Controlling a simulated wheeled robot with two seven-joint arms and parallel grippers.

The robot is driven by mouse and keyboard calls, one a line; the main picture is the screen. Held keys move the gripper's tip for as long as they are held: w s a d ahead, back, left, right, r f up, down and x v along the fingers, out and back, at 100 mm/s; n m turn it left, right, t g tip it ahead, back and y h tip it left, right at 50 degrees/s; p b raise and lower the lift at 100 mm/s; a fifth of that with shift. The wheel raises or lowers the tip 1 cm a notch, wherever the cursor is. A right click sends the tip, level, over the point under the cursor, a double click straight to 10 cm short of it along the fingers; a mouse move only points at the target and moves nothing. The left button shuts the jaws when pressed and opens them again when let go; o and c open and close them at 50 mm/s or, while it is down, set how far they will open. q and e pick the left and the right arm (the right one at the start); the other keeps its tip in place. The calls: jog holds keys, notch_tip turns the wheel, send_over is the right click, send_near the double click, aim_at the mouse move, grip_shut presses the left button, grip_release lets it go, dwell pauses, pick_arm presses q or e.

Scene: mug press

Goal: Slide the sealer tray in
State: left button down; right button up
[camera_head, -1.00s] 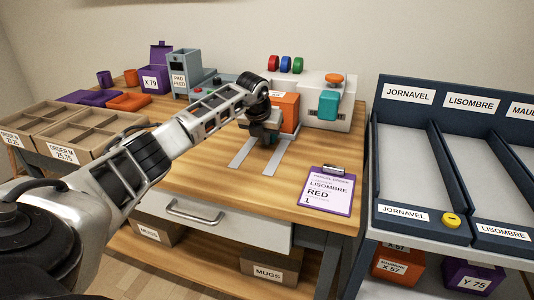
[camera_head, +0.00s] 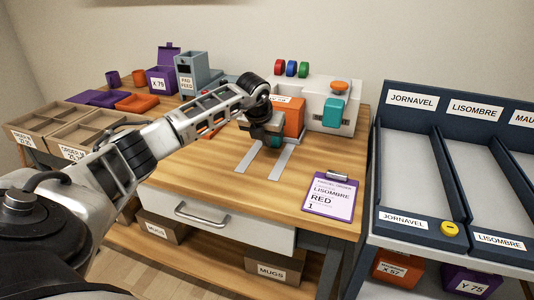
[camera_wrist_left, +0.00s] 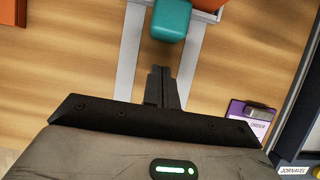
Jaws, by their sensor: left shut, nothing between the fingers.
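The sealer (camera_head: 346,103) is a white machine at the back of the wooden table, with an orange knob and a teal block on its front. The sealer tray carries an orange box (camera_head: 293,117) in front of the sealer's left part. Its teal handle (camera_wrist_left: 170,20) and a bit of its pale edge (camera_wrist_left: 211,14) show at the top of the left wrist view. Two grey rails (camera_head: 282,160) run from there toward the table's front. My left gripper (camera_wrist_left: 163,88) is shut and empty over the rails, in front of the teal handle, apart from it in that view. My right gripper is out of view.
A purple clipboard (camera_head: 329,199) lies right of the rails. Red, green and blue spools (camera_head: 291,68) stand on the sealer. Dark blue sorting racks (camera_head: 415,160) stand at the right, order trays (camera_head: 40,122) at the left.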

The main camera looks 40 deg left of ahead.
pick_arm(q)
notch_tip(320, 180, up, 6)
jog(key=p, duration=0.4)
jog(key=shift+r, duration=0.1)
dwell(0.4)
